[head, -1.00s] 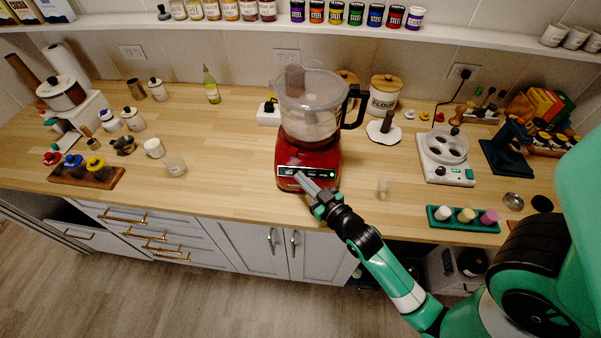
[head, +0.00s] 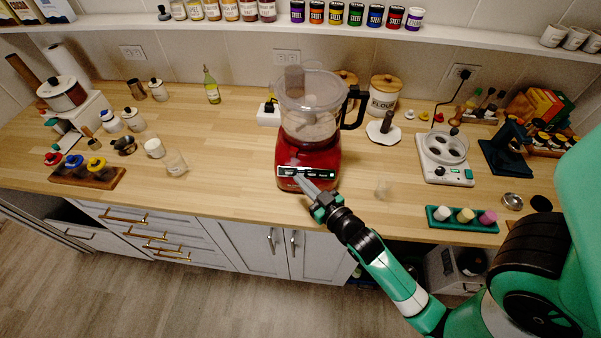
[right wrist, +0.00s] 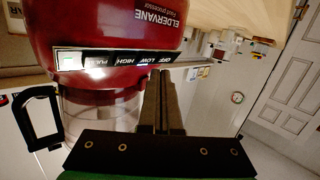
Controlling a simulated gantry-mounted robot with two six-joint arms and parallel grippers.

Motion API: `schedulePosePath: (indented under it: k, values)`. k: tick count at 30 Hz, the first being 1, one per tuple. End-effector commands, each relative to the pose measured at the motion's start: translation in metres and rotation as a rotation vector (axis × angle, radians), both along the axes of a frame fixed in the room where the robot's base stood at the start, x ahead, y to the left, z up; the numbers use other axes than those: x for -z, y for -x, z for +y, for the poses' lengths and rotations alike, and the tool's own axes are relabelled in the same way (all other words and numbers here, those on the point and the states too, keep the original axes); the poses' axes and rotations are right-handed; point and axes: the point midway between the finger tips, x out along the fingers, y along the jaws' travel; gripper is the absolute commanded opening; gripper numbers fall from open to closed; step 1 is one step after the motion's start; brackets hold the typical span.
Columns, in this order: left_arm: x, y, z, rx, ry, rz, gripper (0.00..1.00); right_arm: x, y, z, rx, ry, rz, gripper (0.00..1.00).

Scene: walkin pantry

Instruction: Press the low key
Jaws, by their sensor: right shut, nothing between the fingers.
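The red food processor (head: 308,160) stands near the front edge of the counter with its clear bowl (head: 310,100) on top. Its key strip (head: 318,174) faces the front. In the right wrist view the red base (right wrist: 125,25) is upside down, and the strip shows the OFF key (right wrist: 154,58), the low key (right wrist: 139,60), the HIGH key and the PULSE key. My right gripper (head: 300,178) is shut and empty, its fingertips (right wrist: 163,74) at the strip close to OFF and LOW. I cannot tell whether they touch a key. My left gripper is out of view.
A flour canister (head: 384,97) stands behind right of the processor. A glass (head: 175,163) and a wooden holder with colored-topped jars (head: 88,177) stand to the left. A green tray (head: 440,220) lies at the front right. The counter just left of the processor is clear.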

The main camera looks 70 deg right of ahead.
Motion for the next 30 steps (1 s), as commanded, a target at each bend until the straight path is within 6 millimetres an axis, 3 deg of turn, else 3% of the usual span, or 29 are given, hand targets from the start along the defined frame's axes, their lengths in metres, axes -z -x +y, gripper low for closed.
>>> schedulePosePath:
  k: [8, 21, 30]
  values:
    - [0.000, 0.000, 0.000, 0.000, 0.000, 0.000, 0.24, -0.001, 0.000, 0.003, -0.003, 0.000, 0.001, 0.00]
    - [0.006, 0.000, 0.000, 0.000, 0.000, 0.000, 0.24, -0.023, 0.008, 0.038, -0.005, 0.001, 0.000, 0.00]
    - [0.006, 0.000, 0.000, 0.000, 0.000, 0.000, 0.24, -0.027, 0.010, 0.041, 0.000, 0.000, 0.000, 0.00]
